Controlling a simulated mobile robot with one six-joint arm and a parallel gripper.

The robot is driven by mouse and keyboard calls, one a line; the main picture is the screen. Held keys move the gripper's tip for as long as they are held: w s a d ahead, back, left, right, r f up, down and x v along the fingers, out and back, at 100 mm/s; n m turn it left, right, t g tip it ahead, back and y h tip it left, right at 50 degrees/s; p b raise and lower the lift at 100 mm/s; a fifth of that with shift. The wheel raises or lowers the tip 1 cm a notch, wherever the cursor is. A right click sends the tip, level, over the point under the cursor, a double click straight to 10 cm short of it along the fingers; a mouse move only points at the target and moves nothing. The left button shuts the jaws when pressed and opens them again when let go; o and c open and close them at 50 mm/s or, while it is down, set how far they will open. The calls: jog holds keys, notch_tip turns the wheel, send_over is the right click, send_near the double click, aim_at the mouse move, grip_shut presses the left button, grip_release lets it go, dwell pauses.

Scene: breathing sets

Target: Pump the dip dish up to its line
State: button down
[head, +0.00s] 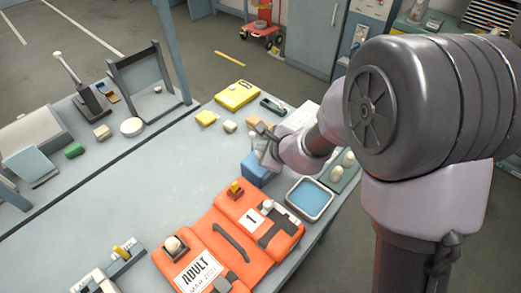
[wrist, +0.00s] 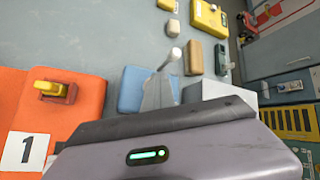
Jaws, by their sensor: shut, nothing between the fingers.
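The dip dish (head: 310,198) is a shallow, pale-rimmed tray with blue inside, at the bench's right edge in the head view. I cannot make out its line. A blue block (head: 254,172) stands left of it and also shows in the wrist view (wrist: 132,88). My gripper (head: 265,155) is above and beside this block, shut and empty, left of and beyond the dish. In the wrist view a grey slanted piece with a pale rounded end (wrist: 174,54) rises beside the block; whether it is a pump lever or my fingers, I cannot tell. The dish is not in the wrist view.
Orange packs, one marked ADULT (head: 195,268) and one marked 1 (head: 247,215), lie in front. A green tray with pale round pieces (head: 348,160) sits right of the dish. A yellow case (head: 237,95) and small blocks lie behind. The bench's left middle is clear.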

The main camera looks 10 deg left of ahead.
jog(key=shift+f+b, duration=0.3)
dwell(0.5)
jog(key=shift+r+p, duration=1.05)
jog(key=shift+r, duration=0.4)
notch_tip(320, 180, up, 5)
jog(key=p, duration=0.3)
jog(key=shift+p, duration=0.35)
